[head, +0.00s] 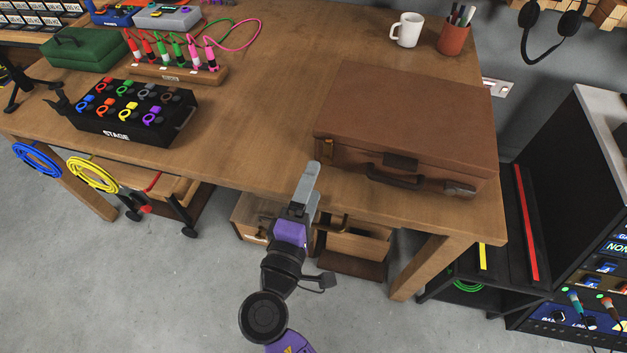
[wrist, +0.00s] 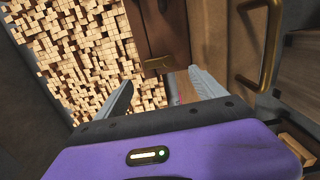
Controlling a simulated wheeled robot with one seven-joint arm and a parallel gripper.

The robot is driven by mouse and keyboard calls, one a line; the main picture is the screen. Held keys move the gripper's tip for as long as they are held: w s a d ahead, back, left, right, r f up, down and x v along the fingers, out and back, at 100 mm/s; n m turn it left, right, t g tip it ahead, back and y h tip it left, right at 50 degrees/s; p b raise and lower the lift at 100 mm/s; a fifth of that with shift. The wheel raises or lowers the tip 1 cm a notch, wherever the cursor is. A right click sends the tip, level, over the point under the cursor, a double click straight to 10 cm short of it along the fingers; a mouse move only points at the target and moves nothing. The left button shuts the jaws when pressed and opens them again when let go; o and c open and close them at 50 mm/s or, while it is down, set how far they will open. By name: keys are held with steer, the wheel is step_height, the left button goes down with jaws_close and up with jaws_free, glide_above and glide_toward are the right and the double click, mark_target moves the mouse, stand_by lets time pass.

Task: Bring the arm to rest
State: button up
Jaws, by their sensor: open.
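My gripper (head: 312,178) is in front of the table's front edge, near the front left corner of the closed brown case (head: 405,110), in the head view. My arm reaches up from the bottom of that view. In the wrist view my gripper (wrist: 160,90) has its two grey fingers spread apart with nothing held between them. A dark brown panel with a brass fitting (wrist: 158,64) shows beyond the fingers. I cannot tell whether the fingers touch anything. The rest of my arm is partly out of view.
The wooden table (head: 265,100) carries a black STAGE box (head: 135,112), a plug rack (head: 175,72), a white mug (head: 406,30) and a pen cup (head: 454,38). Open drawers (head: 355,245) sit below its edge. A black rack (head: 560,200) stands right.

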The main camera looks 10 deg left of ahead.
stand_by(0.4)
steer(key=s+a+g+y, duration=0.1)
steer(key=a+y, duration=0.4)
steer(key=s+d+f+m+g+y+p, duration=0.1)
steer(key=s+d+f+m+g+y, duration=0.15)
steer(key=s+d, duration=0.35)
steer(key=s+d+r+m+h+p, duration=0.1)
steer(key=s+d+r+m+h, duration=0.1)
steer(key=s+d+m, duration=0.3)
steer(key=s+d+r+m+h+p, duration=0.2)
steer(key=s+d+r+m, duration=0.2)
steer(key=s+d, duration=0.8)
steer(key=s+d+r+m+h+p, duration=0.2)
steer(key=s+d+r+m, duration=0.2)
steer(key=s+d, duration=0.4)
steer(key=d+m, duration=0.1)
steer(key=d, duration=0.1)
steer(key=shift+s+d+r+m, duration=0.2)
steer(key=shift+d+m, duration=0.1)
steer(key=shift+m, duration=0.05)
